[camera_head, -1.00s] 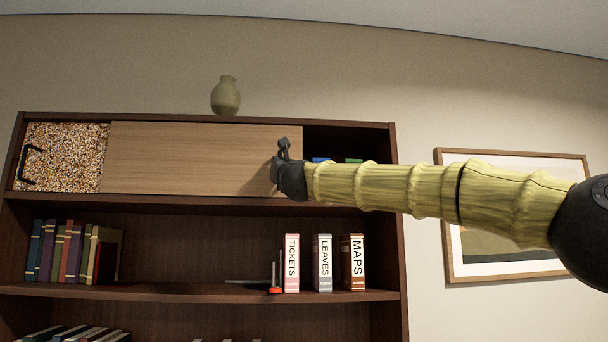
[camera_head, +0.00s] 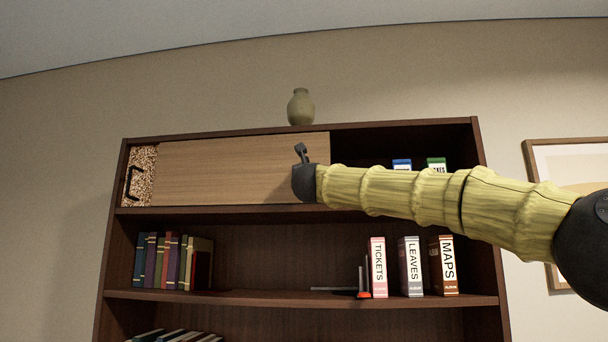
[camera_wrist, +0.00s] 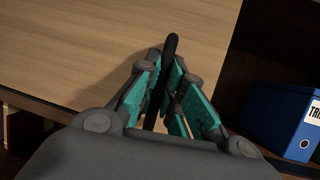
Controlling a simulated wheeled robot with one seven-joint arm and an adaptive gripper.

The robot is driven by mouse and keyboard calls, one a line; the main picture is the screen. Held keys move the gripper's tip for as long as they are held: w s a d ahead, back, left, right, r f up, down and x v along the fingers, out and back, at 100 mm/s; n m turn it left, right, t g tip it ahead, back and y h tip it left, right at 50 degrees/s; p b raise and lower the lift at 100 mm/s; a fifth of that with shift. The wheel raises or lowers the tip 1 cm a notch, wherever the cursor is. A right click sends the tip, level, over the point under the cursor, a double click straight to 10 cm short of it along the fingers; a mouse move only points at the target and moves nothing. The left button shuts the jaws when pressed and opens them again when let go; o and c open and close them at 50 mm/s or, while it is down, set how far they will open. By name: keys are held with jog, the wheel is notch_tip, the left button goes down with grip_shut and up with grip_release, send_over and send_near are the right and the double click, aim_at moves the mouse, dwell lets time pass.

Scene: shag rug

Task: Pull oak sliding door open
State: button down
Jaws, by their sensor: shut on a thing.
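The oak sliding door (camera_head: 235,165) is a plain light wood panel in the top compartment of a dark bookcase. It covers the left and middle of that compartment, and the right part is open. Its right edge also shows in the wrist view (camera_wrist: 75,50). My gripper (camera_head: 303,165) is at the door's right end. In the wrist view my gripper (camera_wrist: 170,95) has its teal-padded fingers shut around a black bar handle (camera_wrist: 171,46) on the door. The handle's lower part is hidden between the fingers.
A speckled panel (camera_head: 146,165) with a black handle shows left of the oak door. Blue (camera_head: 401,164) and green binders stand in the open right part. A vase (camera_head: 300,107) stands on top.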

jog(key=c, duration=1.8)
grip_release()
jog(key=v, duration=1.2)
jog(key=shift+a, duration=0.1)
